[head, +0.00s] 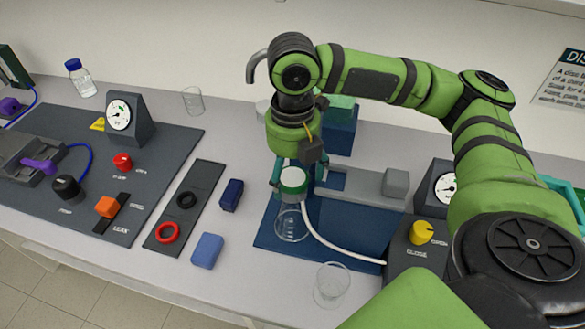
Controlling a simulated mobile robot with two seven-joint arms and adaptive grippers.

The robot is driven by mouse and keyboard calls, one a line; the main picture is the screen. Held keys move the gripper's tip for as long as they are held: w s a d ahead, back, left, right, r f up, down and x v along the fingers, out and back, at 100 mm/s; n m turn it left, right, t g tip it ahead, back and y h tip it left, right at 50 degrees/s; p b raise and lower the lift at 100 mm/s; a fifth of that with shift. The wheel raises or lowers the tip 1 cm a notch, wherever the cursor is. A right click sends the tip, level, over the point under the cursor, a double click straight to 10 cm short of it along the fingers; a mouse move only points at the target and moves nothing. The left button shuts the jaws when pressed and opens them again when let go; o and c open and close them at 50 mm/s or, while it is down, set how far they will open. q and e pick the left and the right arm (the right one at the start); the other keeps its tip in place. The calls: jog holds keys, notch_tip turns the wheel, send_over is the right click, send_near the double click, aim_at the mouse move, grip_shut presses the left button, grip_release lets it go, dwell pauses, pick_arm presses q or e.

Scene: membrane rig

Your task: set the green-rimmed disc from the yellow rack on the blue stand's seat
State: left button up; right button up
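My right gripper (293,180) points down over the blue mat (272,232), with one teal finger on each side of a round green-and-white piece (293,178). This piece looks like the disc, but its rim is not clear. It is directly above a clear flask (292,224) in the picture; I cannot tell whether it touches the flask or is gripped. A dark blue block (341,138) behind the gripper, with a pale green top, may be the blue stand; its seat is not clear. I cannot make out a yellow rack. My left gripper is not in view.
A white hose (330,244) runs from the flask to a dark control box (420,250) with a yellow knob. An empty beaker (331,283) stands at the front. A blue block (207,250) and a strip with rings (185,205) lie left. Bare table shows between them.

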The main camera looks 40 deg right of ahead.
notch_tip(320, 180, up, 12)
dwell(0.7)
dwell(0.4)
